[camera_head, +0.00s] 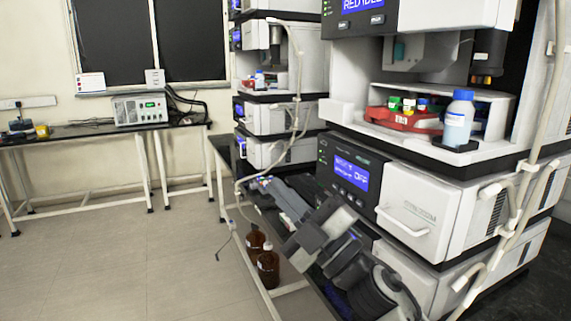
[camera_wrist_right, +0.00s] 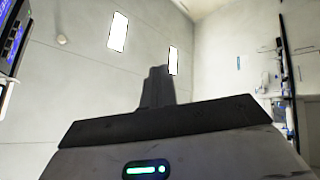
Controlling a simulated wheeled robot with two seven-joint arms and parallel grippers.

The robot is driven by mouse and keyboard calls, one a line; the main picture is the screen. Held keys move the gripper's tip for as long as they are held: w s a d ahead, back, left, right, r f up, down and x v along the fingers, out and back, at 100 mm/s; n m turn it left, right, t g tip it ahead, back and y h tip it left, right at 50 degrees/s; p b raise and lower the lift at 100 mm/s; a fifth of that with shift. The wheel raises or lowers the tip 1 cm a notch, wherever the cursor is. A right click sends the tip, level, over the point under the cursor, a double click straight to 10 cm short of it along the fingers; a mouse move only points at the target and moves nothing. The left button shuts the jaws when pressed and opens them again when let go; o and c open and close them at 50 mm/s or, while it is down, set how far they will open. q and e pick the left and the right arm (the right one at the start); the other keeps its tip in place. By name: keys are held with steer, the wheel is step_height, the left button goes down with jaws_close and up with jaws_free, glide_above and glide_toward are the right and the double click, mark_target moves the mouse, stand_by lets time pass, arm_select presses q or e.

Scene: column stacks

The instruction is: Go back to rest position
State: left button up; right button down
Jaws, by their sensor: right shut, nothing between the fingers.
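My right gripper (camera_head: 270,187) is in the lower middle of the head view, its arm coming in from the lower right. It points up and left, in front of the column stack. In the right wrist view the gripper's fingers (camera_wrist_right: 157,82) are together with nothing between them. Pale wall and ceiling lie beyond them. My left gripper is in neither view.
The near instrument stack (camera_head: 425,205) stands close on the right, with a blue-capped bottle (camera_head: 459,118) and a red rack (camera_head: 405,119) on its shelf. Brown bottles (camera_head: 268,268) stand below the bench. The floor (camera_head: 110,260) at left is clear.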

steer(key=s+d+f+m+t+h, duration=0.1)
steer(key=s+d+f+m+h, duration=0.2)
steer(key=f+m, duration=0.4)
steer(key=s+d+f+m+h, duration=0.1)
steer(key=d+f+m+h, duration=0.4)
steer(key=f, duration=0.4)
steer(key=s+d+f+m+t+h, duration=0.1)
steer(key=s+d+f+m+h, duration=0.15)
steer(key=f+m+h, duration=0.35)
steer(key=s+d+f+m+g, duration=0.1)
steer(key=s+d+f+g, duration=0.1)
steer(key=s+f, duration=0.5)
steer(key=s+d+f+m+g+h, duration=0.1)
steer(key=s+f+g, duration=0.3)
steer(key=s+f, duration=0.4)
steer(key=shift+s+d+f+m+g, duration=0.2)
steer(key=shift+s+d+m+g, duration=0.15)
steer(key=shift+m, duration=0.25)
